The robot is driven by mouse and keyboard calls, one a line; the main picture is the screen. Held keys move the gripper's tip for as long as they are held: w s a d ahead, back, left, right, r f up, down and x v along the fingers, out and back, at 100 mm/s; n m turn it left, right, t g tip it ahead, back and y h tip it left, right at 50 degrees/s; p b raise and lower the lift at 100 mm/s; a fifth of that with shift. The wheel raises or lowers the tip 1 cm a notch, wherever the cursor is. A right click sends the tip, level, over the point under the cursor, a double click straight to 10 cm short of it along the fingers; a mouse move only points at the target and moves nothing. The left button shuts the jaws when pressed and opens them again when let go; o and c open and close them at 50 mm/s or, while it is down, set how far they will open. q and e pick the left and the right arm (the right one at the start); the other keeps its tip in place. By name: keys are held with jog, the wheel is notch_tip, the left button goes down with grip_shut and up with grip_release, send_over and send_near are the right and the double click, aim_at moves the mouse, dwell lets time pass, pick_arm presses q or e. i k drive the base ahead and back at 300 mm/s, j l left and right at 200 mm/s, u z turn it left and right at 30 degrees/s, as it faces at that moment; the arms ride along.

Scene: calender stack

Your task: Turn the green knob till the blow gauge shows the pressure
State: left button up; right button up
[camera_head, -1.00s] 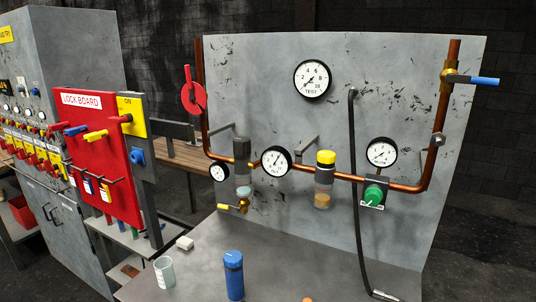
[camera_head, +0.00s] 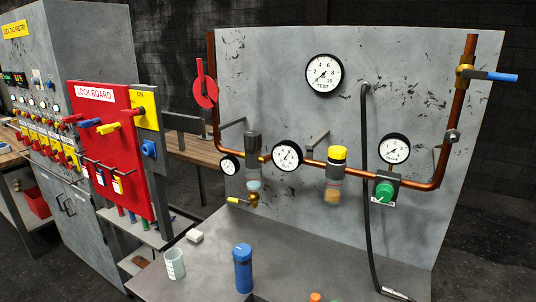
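The green knob (camera_head: 384,190) sits on a small grey plate at the right of the copper pipe line, with a pale pointer mark on its face. Just above it is the blow gauge (camera_head: 394,149), a white dial with a black rim; its lettering is too small to read surely and its needle position is hard to make out. Neither of my grippers is in view.
A copper pipe (camera_head: 360,178) runs across the grey panel with a larger test gauge (camera_head: 324,74) above. A black hose (camera_head: 368,200) hangs left of the knob. The bench (camera_head: 205,263) holds a blue bottle (camera_head: 243,268) and a beaker (camera_head: 175,263). The lock board (camera_head: 112,150) stands left.

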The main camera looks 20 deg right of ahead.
aim_at(384, 192)
jog(key=z, duration=1.45)
